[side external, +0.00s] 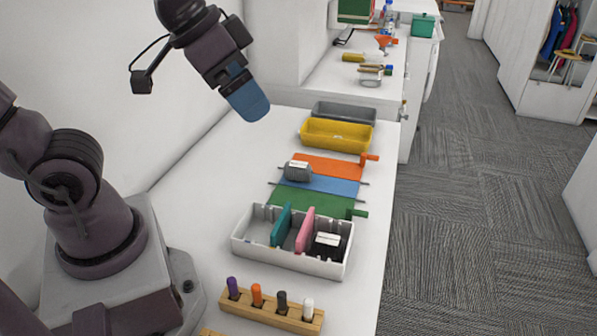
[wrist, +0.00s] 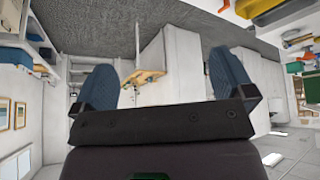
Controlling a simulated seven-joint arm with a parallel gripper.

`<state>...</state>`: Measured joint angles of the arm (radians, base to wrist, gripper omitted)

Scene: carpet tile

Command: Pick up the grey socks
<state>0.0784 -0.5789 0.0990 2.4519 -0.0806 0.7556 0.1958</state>
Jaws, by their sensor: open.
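The grey socks (side external: 298,172) are a rolled grey bundle with a white label. In the side external view they lie at the left of the striped cloths, around the orange and blue ones. My gripper (side external: 250,103) is high above the white table, up and to the left of the socks in the picture, well apart from them. In the wrist view its two blue fingers (wrist: 164,82) are spread wide with nothing between them. The socks do not show in the wrist view, which faces out into the room.
A white divided box (side external: 243,248) holds teal and pink items and a black labelled bundle (side external: 328,246). A wooden rack (side external: 268,313) holds several coloured pegs in front. Yellow (side external: 337,137) and grey (side external: 343,112) bins stand behind the cloths. The table's left side is clear.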

